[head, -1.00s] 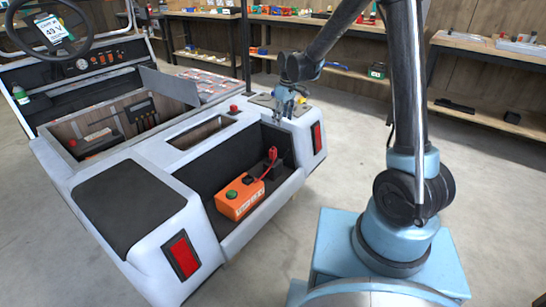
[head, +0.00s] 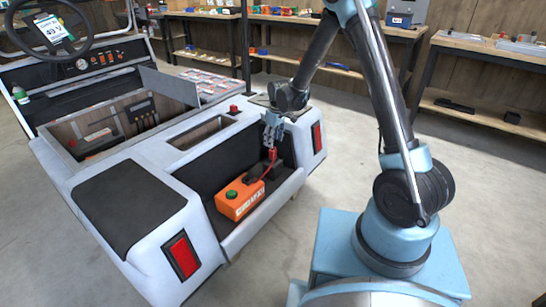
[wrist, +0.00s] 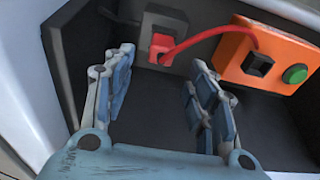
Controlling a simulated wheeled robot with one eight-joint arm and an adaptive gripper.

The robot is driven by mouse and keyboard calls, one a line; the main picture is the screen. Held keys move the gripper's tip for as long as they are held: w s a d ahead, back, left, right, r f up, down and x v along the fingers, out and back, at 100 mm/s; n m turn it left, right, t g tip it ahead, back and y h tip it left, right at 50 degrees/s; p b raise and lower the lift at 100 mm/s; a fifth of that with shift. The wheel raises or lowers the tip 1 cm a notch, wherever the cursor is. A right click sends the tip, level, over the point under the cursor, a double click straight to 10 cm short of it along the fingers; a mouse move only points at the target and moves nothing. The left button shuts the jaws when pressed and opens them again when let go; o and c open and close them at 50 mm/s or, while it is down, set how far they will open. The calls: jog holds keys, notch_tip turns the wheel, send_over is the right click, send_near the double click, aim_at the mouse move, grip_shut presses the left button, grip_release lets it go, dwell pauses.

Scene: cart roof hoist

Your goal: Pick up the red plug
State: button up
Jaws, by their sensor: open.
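The red plug (wrist: 162,45) sits at a dark socket block (wrist: 165,22) on the wall of the cart's rear tray, and a red cable runs from it to the orange box (wrist: 270,57). In the head view the red plug (head: 272,155) shows just below my gripper (head: 270,143). The orange box (head: 238,199) with a green button lies on the tray floor. In the wrist view my gripper (wrist: 157,85) is open and empty, its two fingers apart, with the plug beyond and between them. I see no contact with it.
The tray's walls stand close around my gripper, with the white cart body (head: 150,200) outside them. A red button (head: 233,109) sits on the cart's top near the arm. Shelves and benches (head: 470,90) stand behind; the floor at the right is clear.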

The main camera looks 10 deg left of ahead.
aim_at(273, 149)
jog(key=shift+a+f, duration=0.2)
jog(key=shift+f, duration=3.45)
grip_shut()
jog(key=shift+w, duration=0.1)
jog(key=shift+r, duration=5.05)
